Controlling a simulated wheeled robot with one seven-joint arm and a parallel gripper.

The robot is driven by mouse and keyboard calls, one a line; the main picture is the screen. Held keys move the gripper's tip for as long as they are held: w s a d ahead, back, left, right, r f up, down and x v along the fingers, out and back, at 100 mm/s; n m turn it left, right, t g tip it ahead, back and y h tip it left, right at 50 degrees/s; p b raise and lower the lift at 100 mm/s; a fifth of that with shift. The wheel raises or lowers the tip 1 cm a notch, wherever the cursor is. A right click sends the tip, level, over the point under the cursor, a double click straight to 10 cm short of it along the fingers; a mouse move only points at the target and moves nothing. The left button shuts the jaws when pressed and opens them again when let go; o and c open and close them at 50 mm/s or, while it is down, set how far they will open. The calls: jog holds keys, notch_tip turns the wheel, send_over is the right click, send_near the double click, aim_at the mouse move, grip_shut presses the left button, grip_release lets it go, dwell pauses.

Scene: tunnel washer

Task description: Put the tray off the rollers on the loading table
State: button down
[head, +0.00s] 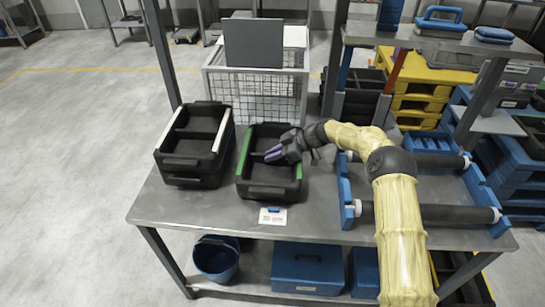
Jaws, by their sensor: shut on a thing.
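A dark tray with green rims (268,191) is over the grey loading table (320,222), left of the rollers. It looks level, and I cannot tell whether its base touches the tabletop. My gripper (273,154) reaches in from the right across the tray, its purple fingertips at the tray's middle. It is shut on the tray; the exact place of the grip is partly hidden by the gripper. The rollers (430,215) lie between blue side rails at the right of the table, partly covered by my arm.
Dark trays with white rims (185,163) stand stacked just left of the green-rimmed tray. A small printed card (272,216) lies in front of it. A wire cage (255,90) stands behind the table. A blue bucket (216,260) and blue box (308,268) are underneath.

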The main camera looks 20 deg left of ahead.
jog(key=shift+f, duration=0.6)
jog(key=c, duration=1.4)
grip_release()
jog(key=b+v, duration=0.1)
jog(key=v, duration=1.1)
jog(key=shift+r, duration=0.1)
